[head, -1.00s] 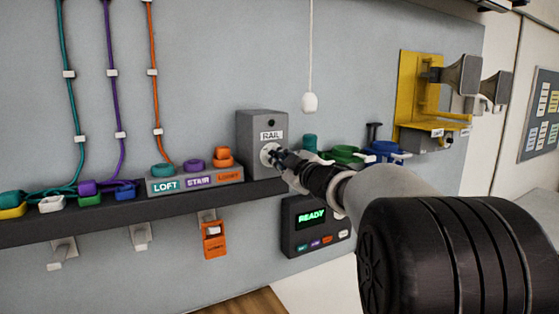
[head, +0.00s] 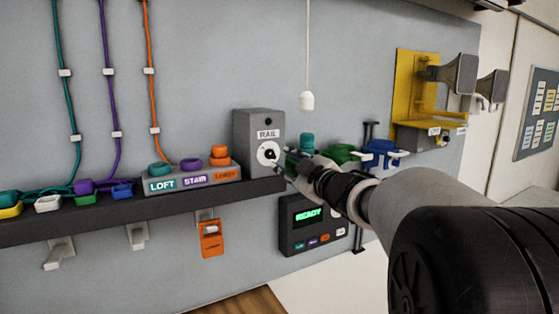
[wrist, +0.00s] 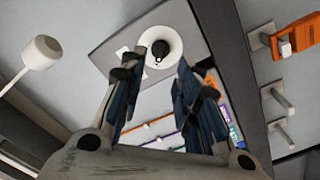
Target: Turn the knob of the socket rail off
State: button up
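The socket rail's grey box (head: 248,135), labelled RAIL, stands on the dark shelf. Its black knob (head: 269,154) sits on a round white dial on the front, with a dark round spot above the label. My gripper (head: 284,163) is just right of the dial, apart from the knob. In the wrist view the knob (wrist: 160,48) shows on its white dial, just beyond and between the fingertips. My gripper (wrist: 156,72) is open there, with its two dark blue fingers spread and nothing between them. The knob's exact pointing direction is too small to tell.
A plug strip (head: 193,180) labelled LOFT, STAIR and another name sits left of the box. A panel (head: 312,222) reading READY hangs below. A white pull cord (head: 306,100) hangs above right. Green and blue items (head: 345,153) stand behind my arm.

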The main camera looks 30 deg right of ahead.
jog(key=s, duration=0.5)
jog(key=shift+s+d, duration=0.1)
jog(key=shift+s, duration=0.15)
